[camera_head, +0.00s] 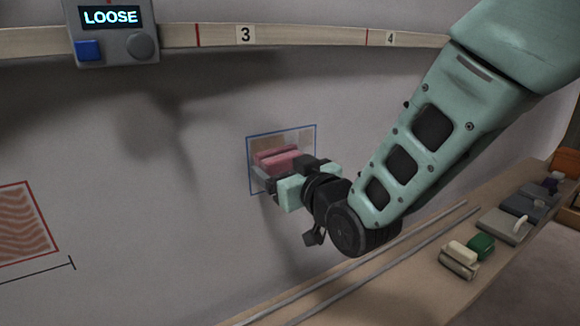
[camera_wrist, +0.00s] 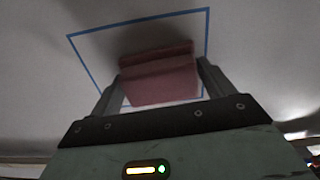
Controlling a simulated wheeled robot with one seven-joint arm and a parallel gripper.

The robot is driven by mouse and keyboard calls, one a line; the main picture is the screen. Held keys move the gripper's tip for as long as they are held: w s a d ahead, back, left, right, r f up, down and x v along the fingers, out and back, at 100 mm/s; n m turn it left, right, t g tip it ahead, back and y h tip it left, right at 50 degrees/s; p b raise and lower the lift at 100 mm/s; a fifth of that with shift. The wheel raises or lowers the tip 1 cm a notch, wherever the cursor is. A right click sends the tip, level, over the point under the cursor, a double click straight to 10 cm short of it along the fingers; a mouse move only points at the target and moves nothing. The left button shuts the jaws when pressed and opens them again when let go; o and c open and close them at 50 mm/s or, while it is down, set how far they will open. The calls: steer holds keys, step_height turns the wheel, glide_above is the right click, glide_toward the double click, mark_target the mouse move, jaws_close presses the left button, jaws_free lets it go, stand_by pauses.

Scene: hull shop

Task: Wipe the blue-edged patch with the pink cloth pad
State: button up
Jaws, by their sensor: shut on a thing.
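The pink cloth pad (camera_head: 283,160) is in my gripper (camera_head: 272,180), in front of the wall. In the wrist view the pad (camera_wrist: 158,80) sits between the two fingers of my gripper (camera_wrist: 160,85), which is shut on it. The blue-edged patch (camera_head: 296,137) is a blue outline on the pale wall, with brownish areas inside its upper part. The pad lies in front of the patch's middle; the gripper hides its lower right. In the wrist view the blue outline (camera_wrist: 140,24) surrounds the pad. I cannot tell whether the pad touches the wall.
A red-edged patch (camera_head: 22,230) with wavy marks is on the wall at left. A box reading LOOSE (camera_head: 112,30) hangs on the numbered strip (camera_head: 300,34) above.

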mark_target(269, 156)
steer(key=shift+s+a+r+p, duration=0.1)
steer(key=shift+s+a+r, duration=0.2)
steer(key=shift+s+a, duration=0.35)
steer(key=shift+s+a+r+p, duration=0.1)
steer(key=shift+s+a+r, duration=0.25)
steer(key=shift+a, duration=0.5)
steer(key=shift+s+a+r+p, duration=0.1)
steer(key=shift+s+a+r, duration=0.15)
steer(key=shift+s+a, duration=0.4)
steer(key=shift+w+d+r+b, duration=0.15)
steer(key=shift+w+d+b, duration=0.3)
steer(key=shift+w+d, duration=0.7)
steer(key=shift+w+d+f+b, duration=0.15)
steer(key=shift+w+d+b, duration=0.15)
steer(key=shift+d, duration=0.3)
steer(key=shift+w+d+f+b, duration=0.1)
steer(key=shift+w+d+b, duration=0.2)
steer(key=shift+d, duration=0.25)
steer(key=shift+w+d+b, duration=0.3)
steer(key=shift+w+d, duration=0.55)
steer(key=shift+d, duration=0.4)
steer(key=shift+w+d+b, duration=0.3)
steer(key=shift+w+d, duration=0.55)
steer(key=shift+d, duration=0.4)
steer(key=shift+w+d+b, duration=0.3)
steer(key=shift+w+d, duration=0.55)
steer(key=shift+d, duration=0.4)
steer(key=shift+o, duration=1)
steer(key=shift+r, duration=0.1)
steer(key=shift+c, duration=1)
